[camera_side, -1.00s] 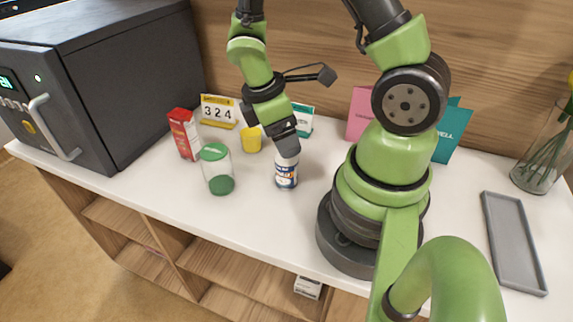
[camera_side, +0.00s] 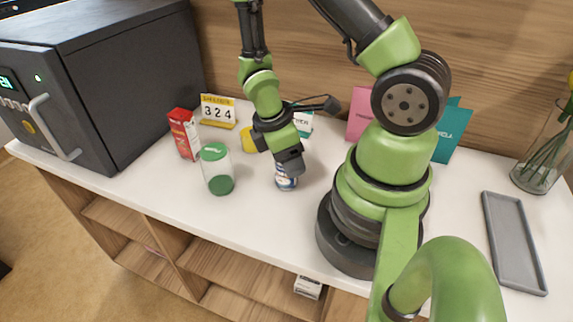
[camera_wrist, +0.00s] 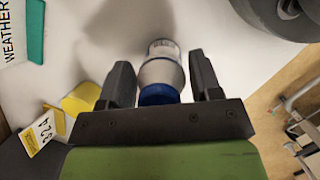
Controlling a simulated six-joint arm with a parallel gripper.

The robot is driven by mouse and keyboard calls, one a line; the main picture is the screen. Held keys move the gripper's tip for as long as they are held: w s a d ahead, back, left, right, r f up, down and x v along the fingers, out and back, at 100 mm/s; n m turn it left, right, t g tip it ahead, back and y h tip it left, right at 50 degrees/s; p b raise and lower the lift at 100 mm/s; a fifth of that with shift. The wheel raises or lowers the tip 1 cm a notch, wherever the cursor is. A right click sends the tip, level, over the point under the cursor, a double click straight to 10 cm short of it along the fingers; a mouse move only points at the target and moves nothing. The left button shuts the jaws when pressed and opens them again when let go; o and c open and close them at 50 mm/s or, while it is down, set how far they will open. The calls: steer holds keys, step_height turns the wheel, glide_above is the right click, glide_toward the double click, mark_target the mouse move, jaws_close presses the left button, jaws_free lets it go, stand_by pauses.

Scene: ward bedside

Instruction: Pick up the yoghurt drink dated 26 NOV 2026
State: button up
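A small white bottle with a blue label (camera_side: 286,183) stands upright on the white tabletop in the side view. Its upper part is hidden behind my gripper (camera_side: 290,168). In the wrist view the bottle (camera_wrist: 161,72), with a blue band, lies between the two dark fingers of my gripper (camera_wrist: 160,62). The fingers are open, one on each side, with a narrow gap to the bottle. A red carton (camera_side: 184,134) stands upright further left. I cannot read a date on the bottle or the carton.
Behind are a yellow cup (camera_side: 247,140), a calendar showing 324 (camera_side: 217,111) and a weather card (camera_side: 303,120). A dark appliance (camera_side: 120,75) fills the left. A grey tray (camera_side: 513,240) lies at the right.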

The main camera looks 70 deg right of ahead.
steer(key=c, duration=0.6)
steer(key=shift+r, duration=0.1)
